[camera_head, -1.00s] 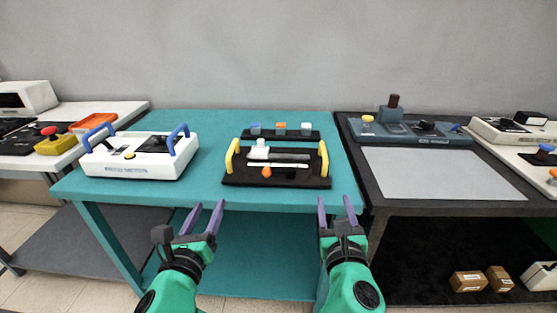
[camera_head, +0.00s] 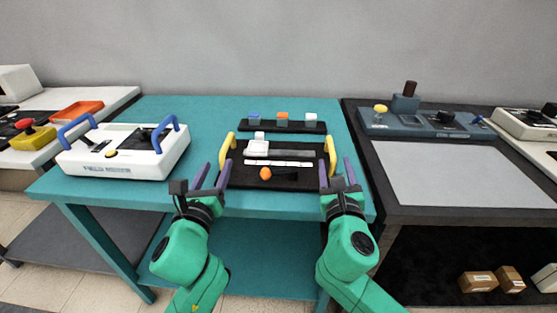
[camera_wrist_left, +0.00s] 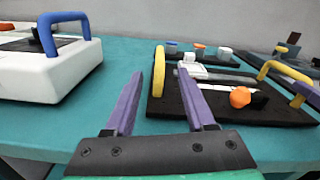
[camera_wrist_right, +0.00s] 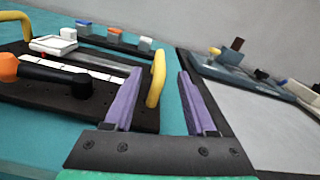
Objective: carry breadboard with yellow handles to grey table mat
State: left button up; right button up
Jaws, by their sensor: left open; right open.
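The black breadboard (camera_head: 290,182) with yellow handles lies on the teal table. Its left handle (camera_head: 226,153) also shows in the left wrist view (camera_wrist_left: 159,71), and its right handle (camera_head: 332,157) in the right wrist view (camera_wrist_right: 156,78). The grey table mat (camera_head: 440,173) lies on the dark table to the right. My left gripper (camera_head: 213,176) is open and empty, just in front of the left handle. My right gripper (camera_head: 337,173) is open; in the head view its fingers overlap the lower end of the right handle. Whether they touch it I cannot tell.
A white device with blue handles (camera_head: 120,155) stands left on the teal table (camera_head: 190,108). A black strip with small blocks (camera_head: 283,127) lies behind the breadboard. A blue-grey control box (camera_head: 425,123) stands behind the mat. The mat is clear.

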aim_at(223, 153)
pick_arm(q)
jog(key=w, duration=0.6)
jog(key=w+d, duration=0.1)
jog(key=w, duration=0.2)
jog(key=shift+w, duration=0.25)
pick_arm(e)
jog(key=w, duration=0.6)
jog(key=w+d, duration=0.1)
jog(key=w, duration=0.2)
jog(key=shift+w, duration=0.25)
pick_arm(q)
grip_shut()
pick_arm(e)
grip_shut()
jog(key=shift+a, duration=0.1)
